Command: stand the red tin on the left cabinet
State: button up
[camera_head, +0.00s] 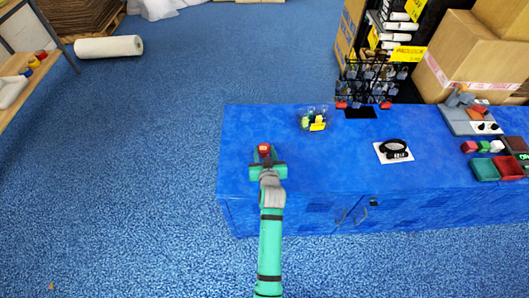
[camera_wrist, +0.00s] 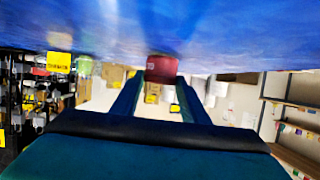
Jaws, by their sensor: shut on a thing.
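The red tin (camera_head: 264,149) is at my gripper (camera_head: 266,163), over the left end of the long blue cabinet (camera_head: 340,158). In the wrist view the tin (camera_wrist: 161,68) sits between the tips of my two fingers (camera_wrist: 158,88), which are shut on it. That view is upside down, with the blue top (camera_wrist: 230,40) above the tin. The tin is very close to the blue top, but I cannot tell whether it touches. My gripper hides part of the tin in the head view.
A clear container of small items (camera_head: 313,118) with a yellow tag stands right of the tin. A white card with a black coil (camera_head: 394,150) lies further right. Red and green trays (camera_head: 484,168) are at the far right. The top around the tin is bare.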

jog(key=shift+f, duration=0.3)
jog(key=o, duration=1.2)
jog(key=shift+s+r, duration=0.1)
jog(key=shift+r, duration=0.05)
jog(key=v, duration=1.1)
jog(key=shift+s+r, duration=0.15)
jog(key=shift+s, duration=0.05)
jog(key=s+f+h, duration=0.1)
jog(key=s+f, duration=0.2)
jog(key=s, duration=0.7)
jog(key=shift+m+t, duration=0.4)
jog(key=shift+t, duration=0.5)
jog(key=r+v, duration=0.1)
jog(key=v, duration=0.8)
jog(key=a+v, duration=0.1)
jog(key=v, duration=0.8)
jog(key=a+r+v, duration=0.1)
jog(key=v, duration=0.8)
jog(key=shift+a+r, duration=0.1)
jog(key=shift+r, duration=0.3)
